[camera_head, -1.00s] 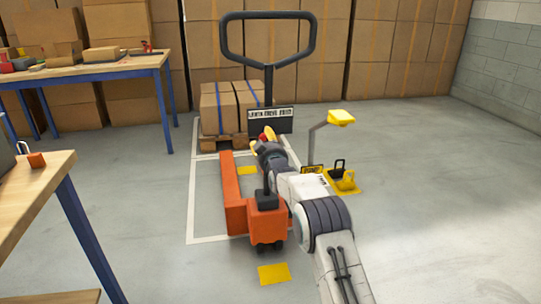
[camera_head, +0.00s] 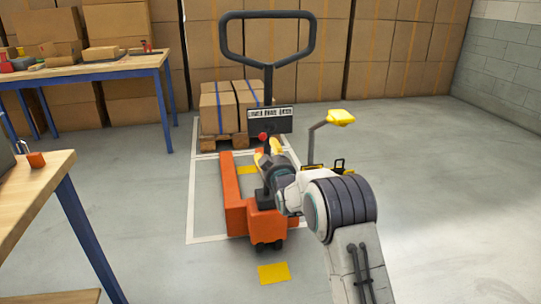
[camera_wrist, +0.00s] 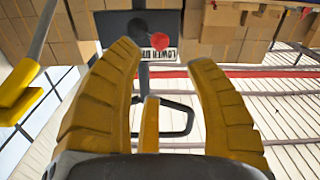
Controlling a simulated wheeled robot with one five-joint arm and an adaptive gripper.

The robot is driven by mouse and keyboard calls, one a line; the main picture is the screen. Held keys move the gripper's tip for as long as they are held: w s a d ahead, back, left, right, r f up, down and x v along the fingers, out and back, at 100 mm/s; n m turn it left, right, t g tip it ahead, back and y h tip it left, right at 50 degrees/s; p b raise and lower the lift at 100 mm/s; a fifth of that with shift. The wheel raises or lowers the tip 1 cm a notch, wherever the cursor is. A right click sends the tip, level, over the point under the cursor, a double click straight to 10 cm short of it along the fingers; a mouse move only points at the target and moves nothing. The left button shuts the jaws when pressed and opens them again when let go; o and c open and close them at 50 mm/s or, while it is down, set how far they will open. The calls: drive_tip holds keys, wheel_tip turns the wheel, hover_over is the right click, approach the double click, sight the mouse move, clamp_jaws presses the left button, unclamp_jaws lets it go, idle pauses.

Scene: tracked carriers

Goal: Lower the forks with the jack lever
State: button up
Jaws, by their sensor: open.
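The orange pallet jack (camera_head: 265,223) stands on the floor ahead, its visible fork (camera_head: 232,185) extending away from me. Its tall dark loop handle (camera_head: 222,38) rises behind my gripper. A dark lettered plate (camera_head: 284,126) hangs on the handle shaft, and it shows at the top of the wrist view (camera_wrist: 115,30). The jack lever's red knob (camera_head: 263,136) is just in front of this plate. My yellow-fingered gripper (camera_head: 267,150) is open just below the knob. In the wrist view the knob (camera_wrist: 159,41) appears near the gap between the fingertips (camera_wrist: 165,58); I cannot tell whether they touch.
A pallet (camera_head: 212,144) with strapped cartons (camera_head: 216,108) stands behind the jack. A yellow-topped post (camera_head: 341,117) is close right of my arm. Workbenches (camera_head: 118,70) are on the left. Open floor (camera_head: 440,190) lies right.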

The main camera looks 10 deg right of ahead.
drive_tip(key=shift+s, duration=0.35)
drive_tip(key=s+d+r+m+g+h+p, duration=0.1)
drive_tip(key=s+d+r+g+p, duration=0.15)
drive_tip(key=s+r+p, duration=0.65)
drive_tip(key=s+d+r+m+g+p, duration=0.1)
drive_tip(key=s+r+g+p, duration=0.3)
drive_tip(key=s+r+p, duration=0.5)
drive_tip(key=s+r+g+p, duration=0.2)
drive_tip(key=s+r+p, duration=0.2)
drive_tip(key=s, duration=0.7)
drive_tip(key=s+d+r+m+g+p, duration=0.1)
drive_tip(key=s+r+g+p, duration=0.2)
drive_tip(key=s+p, duration=0.4)
drive_tip(key=s+d+r+m+g+p, duration=0.1)
drive_tip(key=s+r+g+p, duration=0.2)
drive_tip(key=s, duration=1.3)
wheel_tip(320, 180, up, 3)
drive_tip(key=p, duration=0.3)
drive_tip(key=shift+s+h, duration=0.15)
drive_tip(key=shift+h, duration=0.15)
drive_tip(key=shift+o, duration=0.5)
drive_tip(key=shift+d, duration=0.1)
